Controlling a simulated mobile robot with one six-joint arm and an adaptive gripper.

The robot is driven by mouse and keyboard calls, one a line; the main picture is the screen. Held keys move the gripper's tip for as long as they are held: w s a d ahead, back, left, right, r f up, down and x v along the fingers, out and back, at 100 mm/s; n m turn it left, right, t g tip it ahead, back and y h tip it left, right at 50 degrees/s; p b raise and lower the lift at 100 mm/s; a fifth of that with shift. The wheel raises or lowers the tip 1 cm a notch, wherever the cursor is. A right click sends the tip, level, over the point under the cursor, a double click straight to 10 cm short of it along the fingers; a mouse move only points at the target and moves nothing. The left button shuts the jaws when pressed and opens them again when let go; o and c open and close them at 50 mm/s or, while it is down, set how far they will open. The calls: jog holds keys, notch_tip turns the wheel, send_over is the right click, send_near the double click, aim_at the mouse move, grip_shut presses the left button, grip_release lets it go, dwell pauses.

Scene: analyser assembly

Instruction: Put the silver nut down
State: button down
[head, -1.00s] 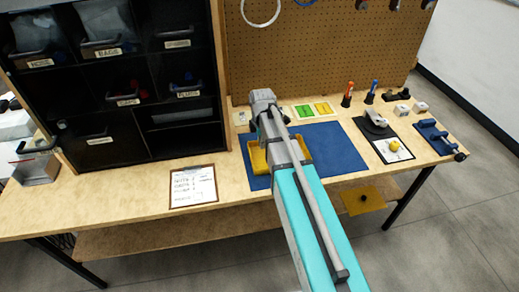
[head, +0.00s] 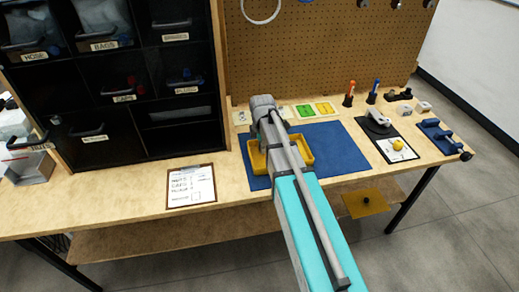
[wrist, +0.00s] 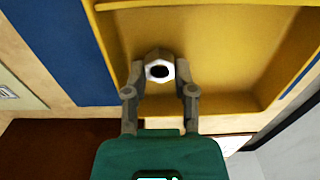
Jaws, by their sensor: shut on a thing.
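The silver nut (wrist: 158,70) is between my gripper's fingertips (wrist: 159,82) in the wrist view, with its dark hole facing the camera. My gripper is shut on it. Behind the nut is the yellow tray (wrist: 220,60), with its floor and raised walls in view. Whether the nut touches the tray floor I cannot tell. In the head view the yellow tray (head: 306,146) lies on the blue mat (head: 342,150), and my arm covers part of it. The gripper and nut are hidden there behind my arm.
A clipboard with a paper list (head: 191,187) lies left of the mat. Green and yellow cards (head: 315,109) lie behind it. A black-based fixture (head: 377,124), a white card with a yellow piece (head: 397,148) and a blue holder (head: 437,134) stand to the right. Black drawers (head: 125,75) rise at left.

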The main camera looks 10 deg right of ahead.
jog(key=shift+f, duration=0.1)
jog(key=c, duration=0.7)
grip_release()
notch_tip(320, 180, up, 12)
jog(key=p, duration=1.2)
dwell(0.5)
jog(key=shift+s, duration=0.1)
